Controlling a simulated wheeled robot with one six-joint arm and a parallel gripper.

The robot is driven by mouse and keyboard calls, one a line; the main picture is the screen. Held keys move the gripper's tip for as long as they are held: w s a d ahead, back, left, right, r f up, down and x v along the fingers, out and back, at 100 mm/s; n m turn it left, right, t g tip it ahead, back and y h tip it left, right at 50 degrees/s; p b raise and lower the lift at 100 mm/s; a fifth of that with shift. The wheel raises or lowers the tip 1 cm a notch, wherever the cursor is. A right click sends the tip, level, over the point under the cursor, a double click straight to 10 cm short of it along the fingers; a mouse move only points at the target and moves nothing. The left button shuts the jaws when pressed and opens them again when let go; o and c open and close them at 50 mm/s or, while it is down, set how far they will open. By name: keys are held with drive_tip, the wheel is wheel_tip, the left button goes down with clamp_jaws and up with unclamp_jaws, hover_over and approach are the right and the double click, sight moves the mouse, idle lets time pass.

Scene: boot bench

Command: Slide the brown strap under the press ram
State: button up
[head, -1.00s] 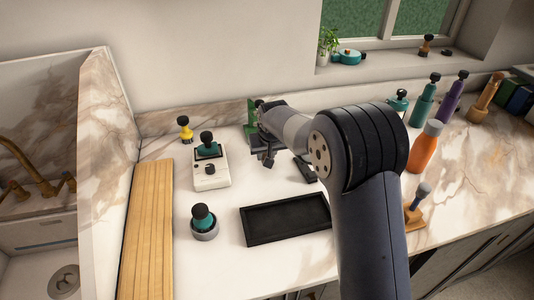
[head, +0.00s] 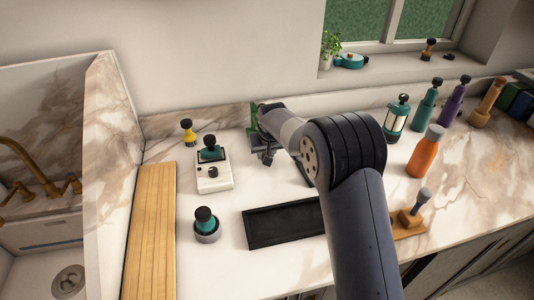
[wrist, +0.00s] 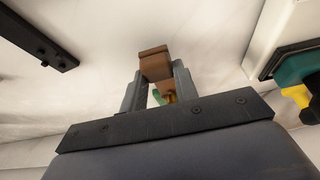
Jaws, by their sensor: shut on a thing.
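The brown strap (wrist: 155,64) shows in the wrist view as a short brown block between the two grey fingers of my gripper (wrist: 160,82), which is shut on it. In the head view my gripper (head: 268,151) is low over the back of the counter, and the strap cannot be made out there. A green upright thing (head: 253,116), probably the press, stands at the back wall just behind my gripper, mostly hidden by it. A small green and yellow patch shows behind the fingers in the wrist view. The ram cannot be made out.
A white box with a teal-and-black top (head: 214,177) and a yellow bottle (head: 188,133) stand left of my gripper. A black tray (head: 249,229) and a teal knob in a grey cup (head: 207,227) are in front. Several bottles, including an orange one (head: 424,155), stand right.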

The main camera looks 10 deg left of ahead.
drive_tip(key=shift+w+a+p, duration=0.35)
drive_tip(key=shift+w+p, duration=0.05)
drive_tip(key=shift+w, duration=0.35)
drive_tip(key=shift+w+a+p, duration=0.35)
drive_tip(key=shift+w+p, duration=0.05)
drive_tip(key=shift+w, duration=0.3)
drive_tip(key=shift+w+a+p, duration=0.35)
drive_tip(key=shift+w+p, duration=0.05)
drive_tip(key=shift+w, duration=0.35)
drive_tip(key=shift+f, duration=0.25)
drive_tip(key=o, duration=1)
drive_tip(key=shift+o, duration=0.2)
drive_tip(key=shift+r+b, duration=0.15)
drive_tip(key=shift+b, duration=0.25)
drive_tip(key=shift+s+d+r+b, duration=0.1)
drive_tip(key=shift+s+r+b, duration=0.05)
drive_tip(key=shift+r+b, duration=0.15)
drive_tip(key=shift+s+d, duration=0.15)
drive_tip(key=shift+s, duration=0.2)
drive_tip(key=s+d+b, duration=0.1)
drive_tip(key=s, duration=0.2)
drive_tip(key=s+d+b, duration=0.1)
drive_tip(key=s+d, duration=0.1)
drive_tip(key=s, duration=0.2)
drive_tip(key=s+d+b, duration=0.1)
drive_tip(key=s+d, duration=0.1)
drive_tip(key=s, duration=0.1)
drive_tip(key=shift+s+r+b, duration=0.1)
drive_tip(key=shift+s+b, duration=0.05)
drive_tip(key=shift+b, duration=0.2)
